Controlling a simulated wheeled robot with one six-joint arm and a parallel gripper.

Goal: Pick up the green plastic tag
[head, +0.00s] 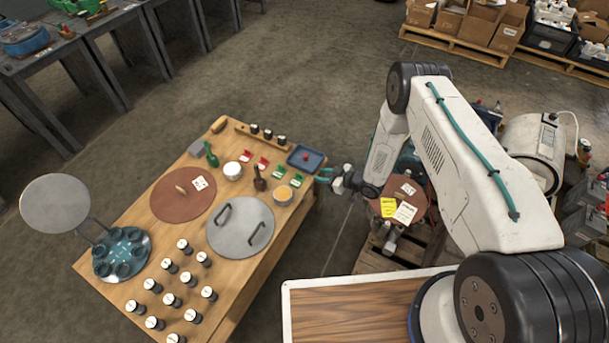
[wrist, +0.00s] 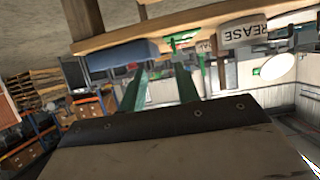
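Two small green plastic tags lie side by side on the wooden table near its right edge, one at the left (head: 279,172) and one at the right (head: 296,180). A green piece, probably one of these tags, shows in the wrist view (wrist: 183,39). My gripper (head: 321,176) is just off the table's right edge, to the right of the tags and apart from them. In the wrist view its two teal fingers (wrist: 160,76) are spread, with nothing between them.
A round lid with handles (head: 240,226) lies nearer.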

